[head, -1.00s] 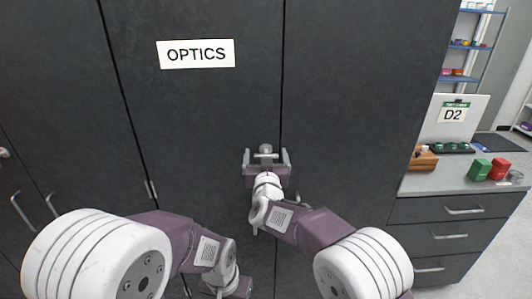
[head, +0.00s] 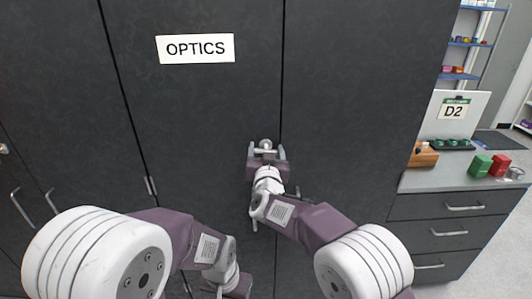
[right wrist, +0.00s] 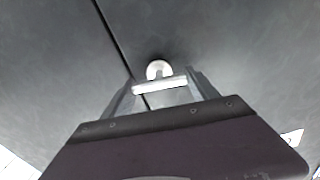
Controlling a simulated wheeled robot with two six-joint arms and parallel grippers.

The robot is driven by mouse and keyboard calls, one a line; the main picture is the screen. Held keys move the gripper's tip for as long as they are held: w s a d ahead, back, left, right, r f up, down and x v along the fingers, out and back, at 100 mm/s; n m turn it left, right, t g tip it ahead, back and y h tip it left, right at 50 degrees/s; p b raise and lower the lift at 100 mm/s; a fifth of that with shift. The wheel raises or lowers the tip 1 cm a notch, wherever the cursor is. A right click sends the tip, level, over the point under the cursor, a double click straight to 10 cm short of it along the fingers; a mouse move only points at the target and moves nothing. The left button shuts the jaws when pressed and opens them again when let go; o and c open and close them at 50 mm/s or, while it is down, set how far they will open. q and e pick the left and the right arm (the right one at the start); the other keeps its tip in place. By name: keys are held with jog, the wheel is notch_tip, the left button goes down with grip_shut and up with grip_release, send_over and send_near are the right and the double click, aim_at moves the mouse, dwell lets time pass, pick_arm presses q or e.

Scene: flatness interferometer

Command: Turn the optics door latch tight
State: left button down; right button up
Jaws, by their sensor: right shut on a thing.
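The optics door (head: 200,110) is a dark panel under a white OPTICS sign (head: 195,48), and it looks shut. Its latch (head: 265,144) has a pale round knob and a light crossbar. The latch also shows in the right wrist view (right wrist: 160,69), with the crossbar lying across between the fingers. My right gripper (head: 266,152) is shut on the latch crossbar, with one finger at each end. My left gripper (head: 235,287) is low at the bottom of the head view, apart from the latch. Its fingers are too unclear to judge.
More dark cabinet doors with bar handles (head: 20,206) stand to the left. At right, a grey counter (head: 430,183) over drawers bears a D2 sign (head: 453,109), a wooden block, green and red boxes. Floor is clear at lower right.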

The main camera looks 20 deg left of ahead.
jog(key=m+b, duration=0.2)
jog(key=m, duration=0.2)
jog(key=shift+f+b, duration=0.15)
jog(key=shift+b, duration=0.15)
jog(key=m+b, duration=0.2)
jog(key=m, duration=0.2)
jog(key=shift+d, duration=0.15)
jog(key=m+b, duration=0.2)
jog(key=m, duration=0.2)
jog(key=shift+f, duration=0.1)
jog(key=shift+m+b, duration=1)
jog(key=shift+m, duration=0.8)
jog(key=o, duration=1.4)
jog(key=shift+c, duration=0.2)
jog(key=shift+d, duration=0.1)
